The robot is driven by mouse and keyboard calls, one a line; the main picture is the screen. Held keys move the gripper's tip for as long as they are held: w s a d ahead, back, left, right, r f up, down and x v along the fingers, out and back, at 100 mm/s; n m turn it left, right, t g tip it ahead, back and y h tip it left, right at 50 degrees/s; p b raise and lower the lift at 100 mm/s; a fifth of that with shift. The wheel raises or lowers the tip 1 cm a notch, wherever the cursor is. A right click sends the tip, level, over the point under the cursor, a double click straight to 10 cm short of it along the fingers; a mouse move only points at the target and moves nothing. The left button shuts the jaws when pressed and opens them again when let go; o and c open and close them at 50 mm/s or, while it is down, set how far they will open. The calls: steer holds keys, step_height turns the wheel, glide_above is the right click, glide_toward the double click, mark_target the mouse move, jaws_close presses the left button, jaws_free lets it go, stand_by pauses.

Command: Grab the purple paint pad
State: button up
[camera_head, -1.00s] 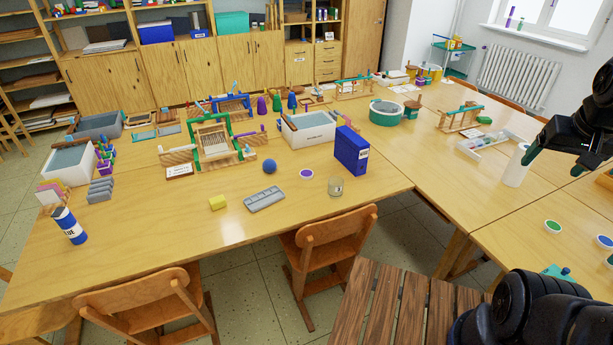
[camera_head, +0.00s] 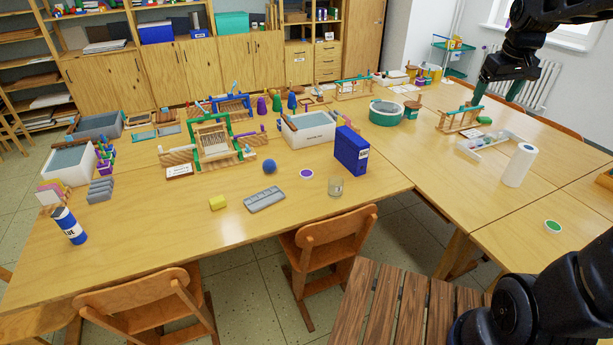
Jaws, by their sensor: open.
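The purple paint pad (camera_head: 306,174) is a small round disc with a pale rim, lying flat on the wooden table (camera_head: 345,211) near its middle. It sits right of the blue ball and left of a glass jar. My gripper (camera_head: 493,96) is open and empty at the upper right, raised above the right-hand tables. It is well to the right of the purple pad and far from touching it.
Near the pad are a blue ball (camera_head: 269,166), a grey tray (camera_head: 264,199), a glass jar (camera_head: 335,186) and an upright blue box (camera_head: 351,150). A paper roll (camera_head: 518,165) and a green pad (camera_head: 553,227) are at right. Chairs (camera_head: 331,238) stand in front.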

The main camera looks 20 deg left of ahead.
steer(key=w+a+f+n+g, duration=0.1)
steer(key=w+a+f+n, duration=0.3)
steer(key=w+a, duration=0.85)
steer(key=n+g+h, duration=0.2)
steer(key=n, duration=0.8)
glide_above(306, 173)
steer(key=a, duration=0.1)
step_height(306, 173, down, 36)
steer(key=f, duration=0.7)
steer(key=d+f, duration=0.1)
steer(key=f, duration=0.2)
steer(key=shift+f, duration=0.15)
steer(key=c, duration=1.1)
